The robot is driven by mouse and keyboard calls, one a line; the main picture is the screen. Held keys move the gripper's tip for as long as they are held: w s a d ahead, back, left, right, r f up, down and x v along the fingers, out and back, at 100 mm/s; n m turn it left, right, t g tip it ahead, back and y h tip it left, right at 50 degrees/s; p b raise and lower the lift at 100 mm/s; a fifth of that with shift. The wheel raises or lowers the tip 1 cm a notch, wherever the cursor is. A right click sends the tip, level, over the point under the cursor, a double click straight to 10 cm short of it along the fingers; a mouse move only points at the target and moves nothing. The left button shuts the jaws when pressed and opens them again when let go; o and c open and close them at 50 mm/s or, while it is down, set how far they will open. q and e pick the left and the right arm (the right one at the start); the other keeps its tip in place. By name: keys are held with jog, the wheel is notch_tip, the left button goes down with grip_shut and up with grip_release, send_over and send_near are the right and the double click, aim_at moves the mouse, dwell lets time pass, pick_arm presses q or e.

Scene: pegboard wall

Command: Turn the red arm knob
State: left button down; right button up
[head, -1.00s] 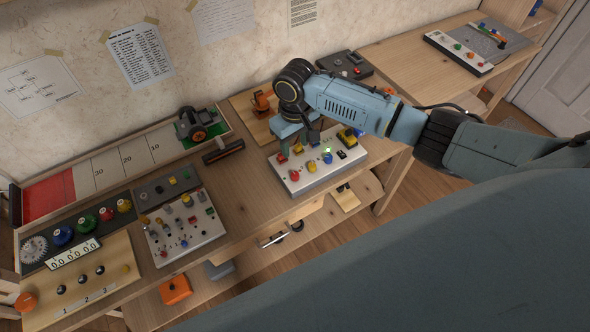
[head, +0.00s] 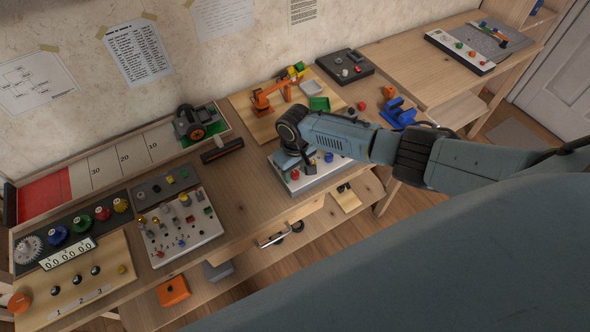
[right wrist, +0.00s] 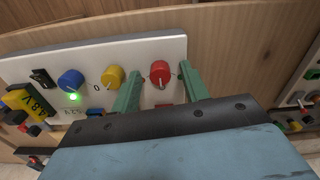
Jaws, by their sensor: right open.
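The red knob (right wrist: 160,73) is on a white panel (right wrist: 35,68), at the end of a row with a yellow knob (right wrist: 113,77) and a blue knob (right wrist: 71,80). A pale pointer mark shows on the red knob. My right gripper (right wrist: 159,80) is open, with one green finger on each side of the red knob and visible gaps between. I cannot tell how deep the fingertips reach. In the head view the red knob (head: 294,174) shows beside my right wrist, which hides much of the panel. My left gripper is out of view.
A small orange robot arm (head: 262,97) stands on a wooden board behind the panel. A blue part (head: 398,112) lies right of it. A panel of switches (head: 180,228) is at the left. A green light (right wrist: 73,97) glows below the blue knob.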

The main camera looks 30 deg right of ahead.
grip_shut()
jog(key=shift+r+m+p, duration=0.15)
jog(key=shift+m+p, duration=1.05)
jog(key=shift+m, duration=0.2)
jog(key=m+p, duration=0.1)
jog(key=m, duration=0.1)
jog(key=shift+m+p, duration=0.3)
jog(key=shift+m, duration=0.1)
jog(key=m+p, duration=0.1)
jog(key=m, duration=0.2)
jog(key=shift+m+p, duration=0.6)
jog(key=shift+m, duration=1)
grip_release()
